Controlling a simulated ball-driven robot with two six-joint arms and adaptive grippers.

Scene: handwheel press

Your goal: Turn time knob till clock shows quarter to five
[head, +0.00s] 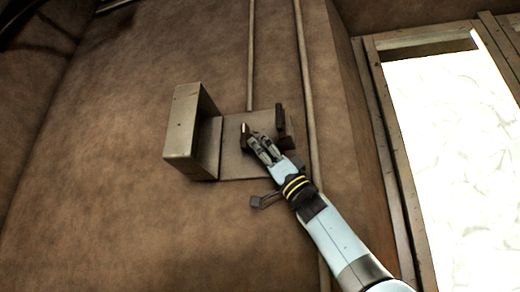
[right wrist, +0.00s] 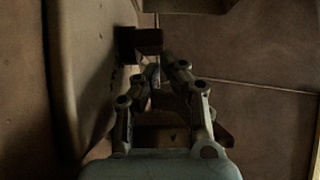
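My right gripper (head: 254,138) reaches up to a grey-brown plate (head: 238,162) on the wall. In the right wrist view its fingertips (right wrist: 161,66) are close together with a narrow gap, and I cannot make out anything held between them. A dark block (head: 282,124) sticks out at the plate's right side, just right of the fingers. A dark block (right wrist: 148,42) also shows just beyond the fingertips in the right wrist view; I cannot tell whether they touch it. No clock face or clearly recognisable time knob shows. My left gripper is out of view.
A box-shaped metal housing (head: 184,128) juts from the wall at the plate's left. Vertical pipes (head: 307,100) run along the brown wall (head: 110,130) near the plate. A bright framed window (head: 450,140) is at the right. The wall left of the housing is clear.

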